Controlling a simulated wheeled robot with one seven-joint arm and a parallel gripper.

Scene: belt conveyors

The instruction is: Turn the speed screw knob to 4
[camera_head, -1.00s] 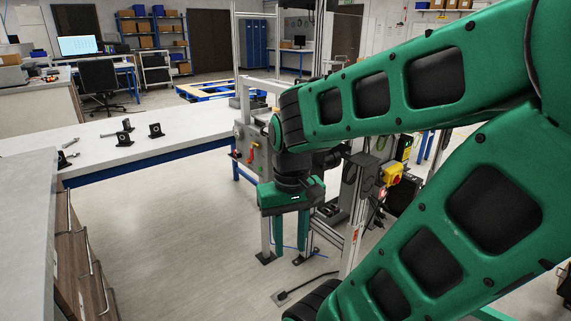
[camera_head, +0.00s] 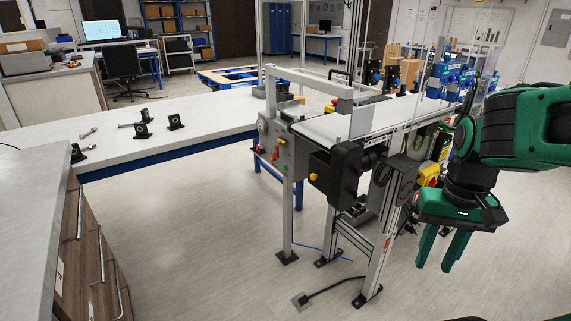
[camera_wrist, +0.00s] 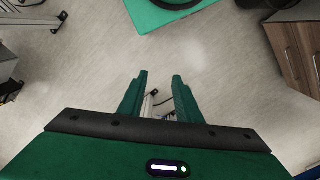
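The belt conveyor (camera_head: 350,122) stands in the middle of the head view, its near end facing me. I cannot tell which part is the speed screw knob, and no scale is readable. My gripper (camera_head: 434,266) hangs fingers down, right of the conveyor and apart from it. In the wrist view its two fingers (camera_wrist: 160,76) are apart, with nothing between them but floor behind.
A white table (camera_head: 190,128) with several small black parts reaches the conveyor's left end. A grey counter with wooden drawers (camera_head: 85,245) stands at the near left. A cable and conveyor feet (camera_head: 367,299) lie on the floor. The floor between counter and conveyor is clear.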

